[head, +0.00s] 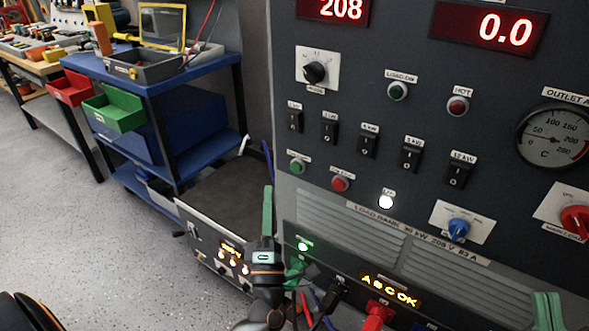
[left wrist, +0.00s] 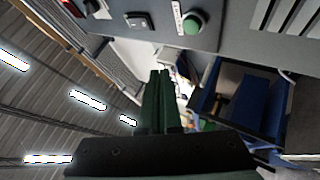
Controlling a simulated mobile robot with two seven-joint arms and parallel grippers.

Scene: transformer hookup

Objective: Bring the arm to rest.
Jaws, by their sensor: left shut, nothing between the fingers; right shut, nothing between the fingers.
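My left gripper (head: 267,212) stands upright in front of the load bank, its green fingers together and empty. In the left wrist view its fingers (left wrist: 158,90) are closed with nothing between them. My right gripper (head: 546,308) shows only as green fingers at the bottom right edge of the head view; they are together and empty. The load bank (head: 330,205) is a large grey panel with red displays reading 208 and 0.0, switches, lamps and a dial gauge. A white lamp (head: 386,202) and a green lamp (head: 303,246) are lit.
A low box with lit indicators (head: 232,245) stands left of the panel, near my left gripper. Coloured cables and plugs (head: 377,314) are at the panel's bottom. A blue cart (head: 150,80) with a green bin (head: 113,108) stands behind left. Grey floor (head: 70,225) at the left is clear.

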